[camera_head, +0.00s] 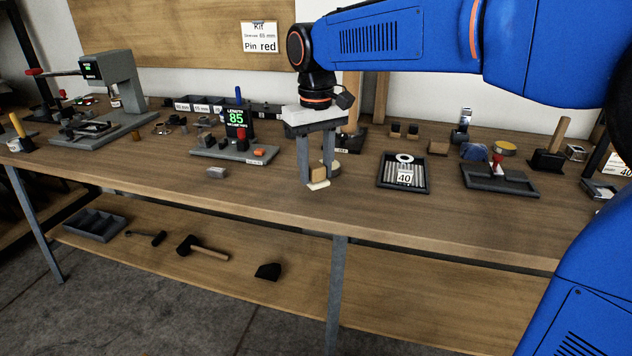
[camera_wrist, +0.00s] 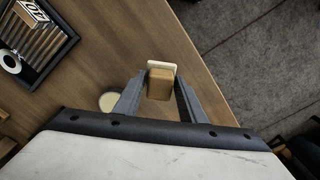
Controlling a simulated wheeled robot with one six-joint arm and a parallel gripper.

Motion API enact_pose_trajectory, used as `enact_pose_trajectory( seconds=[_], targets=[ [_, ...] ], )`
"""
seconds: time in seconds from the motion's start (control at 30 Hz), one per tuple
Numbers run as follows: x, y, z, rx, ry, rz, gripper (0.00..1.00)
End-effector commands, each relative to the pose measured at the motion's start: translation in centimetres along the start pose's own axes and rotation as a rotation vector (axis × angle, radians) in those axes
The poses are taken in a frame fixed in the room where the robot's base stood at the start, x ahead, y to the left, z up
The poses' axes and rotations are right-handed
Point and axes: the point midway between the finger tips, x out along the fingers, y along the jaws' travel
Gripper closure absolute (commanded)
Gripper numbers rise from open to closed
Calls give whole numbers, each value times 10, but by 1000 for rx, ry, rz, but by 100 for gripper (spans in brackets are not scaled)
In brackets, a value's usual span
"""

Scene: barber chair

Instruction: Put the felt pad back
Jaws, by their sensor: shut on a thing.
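My gripper (camera_head: 318,178) points down over the front part of the bench, left of the dark tray. It is shut on a small tan block with a cream layer at its lower end, which looks like the felt pad (camera_head: 318,185). In the wrist view the felt pad (camera_wrist: 161,66) shows its cream layer beyond the fingertips, with the tan body (camera_wrist: 160,86) between the fingers. It seems close above the bench top; any gap is hard to tell. A round cream-topped piece (camera_wrist: 108,101) lies beside the left finger, partly hidden by it.
A dark tray (camera_head: 405,187) with metal rods, a white ring and a "40" label stands to the right. A grey fixture (camera_head: 220,152) with an "85" display is left. A stamp-like tool on a dark tray (camera_head: 500,183) is farther right. Bench (camera_head: 265,195) between is mostly clear.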

Motion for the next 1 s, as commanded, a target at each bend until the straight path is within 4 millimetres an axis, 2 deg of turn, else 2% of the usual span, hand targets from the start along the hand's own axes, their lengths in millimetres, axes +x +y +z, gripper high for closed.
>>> enact_pose_trajectory(
  seconds=[0.3, 0.7, 0.73, 0.8, 1.0],
  targets=[
    [34, 0, 0, 0, -2, 0, 88],
    [39, 0, 0, 0, 0, 0, 88],
    [39, 0, 0, 0, 1, 0, 58],
    [39, 0, 0, 0, 1, 0, 44],
    [39, 0, 0, 0, 0, 0, 44]
  ],
)
